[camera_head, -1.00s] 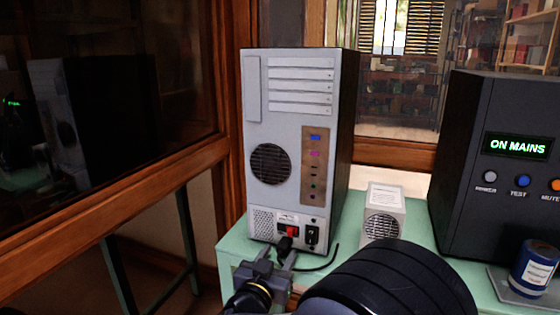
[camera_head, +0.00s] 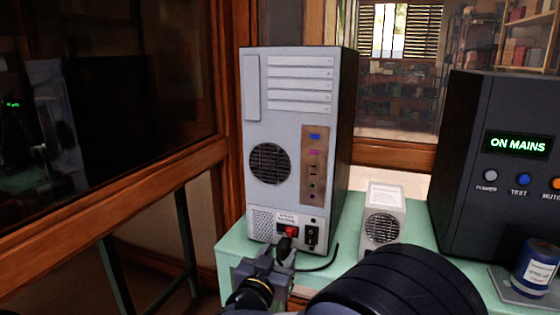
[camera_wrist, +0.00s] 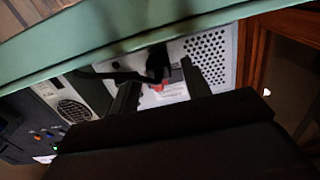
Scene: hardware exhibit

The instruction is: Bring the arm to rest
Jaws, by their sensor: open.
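My gripper (camera_head: 276,262) is open, low at the back of a grey computer tower (camera_head: 292,90). Its fingers are close to a black plug (camera_head: 284,246) at the tower's lower panel, beside a red part (camera_head: 291,231) and a black rocker switch (camera_head: 312,235). In the wrist view the fingers (camera_wrist: 159,78) stand apart on either side of the black plug (camera_wrist: 157,62) and the red part. Whether a finger touches the plug I cannot tell. My dark arm fills the bottom of both views.
The tower stands on a green table (camera_head: 232,248). A small grey speaker-like box (camera_head: 384,212) and a black unit reading "ON MAINS" (camera_head: 465,160) stand right of it. A blue labelled roll (camera_head: 533,270) is at far right. A wood-framed window (camera_head: 110,215) is at left.

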